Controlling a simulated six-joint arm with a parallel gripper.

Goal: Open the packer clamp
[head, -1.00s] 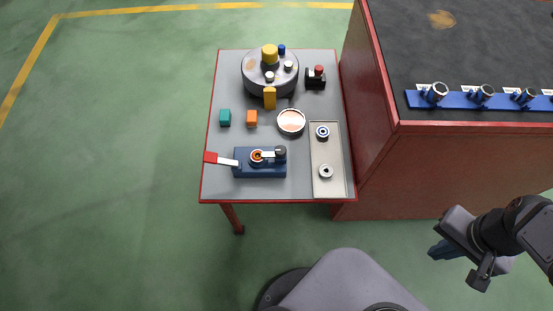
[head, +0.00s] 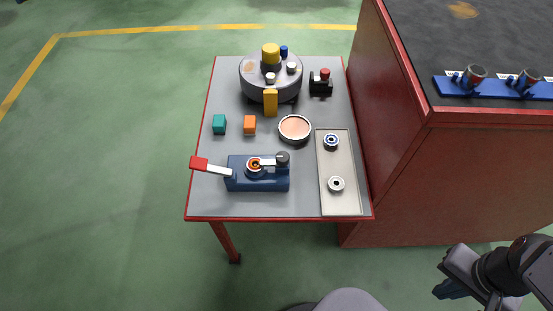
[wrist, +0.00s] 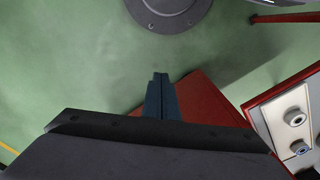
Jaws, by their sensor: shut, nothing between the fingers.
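The packer clamp (head: 262,182) is a dark blue block at the front left of the small grey-topped table. Its lever, a light bar with a red handle (head: 199,164), points left past the block. An orange-ringed round part (head: 255,165) sits on the block beside a black knob (head: 282,158). My gripper (head: 450,290) is at the lower right of the head view, away from the table and clamp. Its dark blue fingers (wrist: 161,80) are together and empty in the wrist view. The clamp does not show in the wrist view.
A tray (head: 341,203) with two ring parts lies right of the clamp. A round dish (head: 295,130), teal block (head: 219,124), orange block (head: 249,125) and round fixture (head: 270,90) stand behind. A red-sided bench (head: 430,180) rises on the right, bearing a blue rack (head: 498,91).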

